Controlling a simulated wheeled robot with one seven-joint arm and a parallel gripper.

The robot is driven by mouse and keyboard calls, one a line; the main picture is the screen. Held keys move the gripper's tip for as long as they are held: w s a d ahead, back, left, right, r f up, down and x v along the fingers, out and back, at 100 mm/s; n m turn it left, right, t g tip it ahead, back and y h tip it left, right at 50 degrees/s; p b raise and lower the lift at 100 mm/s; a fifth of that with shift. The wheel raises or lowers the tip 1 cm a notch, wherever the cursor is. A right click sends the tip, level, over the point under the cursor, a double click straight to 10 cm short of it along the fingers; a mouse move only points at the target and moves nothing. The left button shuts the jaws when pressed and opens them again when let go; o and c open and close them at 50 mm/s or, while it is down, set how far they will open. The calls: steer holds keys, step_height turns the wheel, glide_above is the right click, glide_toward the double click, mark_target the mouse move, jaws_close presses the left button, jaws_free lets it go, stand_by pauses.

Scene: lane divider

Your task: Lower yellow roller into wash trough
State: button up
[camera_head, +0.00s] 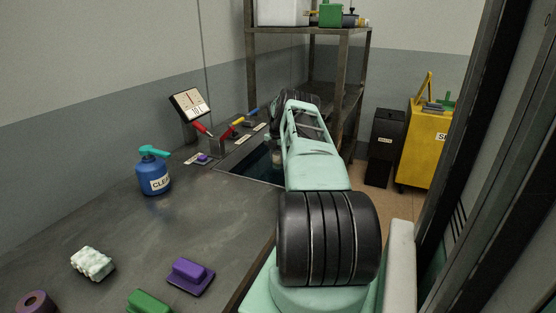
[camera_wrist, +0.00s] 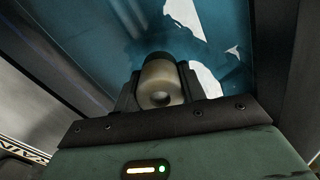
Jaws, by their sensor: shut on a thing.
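The roller (camera_wrist: 160,82), cream to pale yellow with a round hole in its end, is between my gripper's dark jaws in the wrist view. In the head view the roller (camera_head: 277,158) shows only as a small pale piece below my gripper (camera_head: 277,147). My gripper (camera_wrist: 158,92) is shut on it. The wash trough (camera_head: 252,163) is a recess in the counter with dark teal water. In the wrist view the water (camera_wrist: 105,45) fills the background with white reflections. The roller is over the trough; whether it touches the water I cannot tell. My arm hides the trough's right side.
A blue spray bottle (camera_head: 154,174) stands left of the trough. Red-handled (camera_head: 201,128) and yellow-handled (camera_head: 233,124) items stand at its back edge. A purple block (camera_head: 191,276), a green block (camera_head: 149,302) and a white bumpy piece (camera_head: 92,263) lie on the near counter. A metal shelf (camera_head: 342,85) stands behind.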

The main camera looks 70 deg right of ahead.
mark_target(278, 168)
steer(key=shift+f+b, duration=2.1)
steer(key=shift+f, duration=0.4)
stand_by(1.2)
steer(key=o, duration=1.2)
steer(key=shift+c, duration=0.2)
steer(key=shift+r, duration=0.1)
step_height(278, 168, up, 17)
steer(key=shift+r+b, duration=0.15)
steer(key=shift+b, duration=0.3)
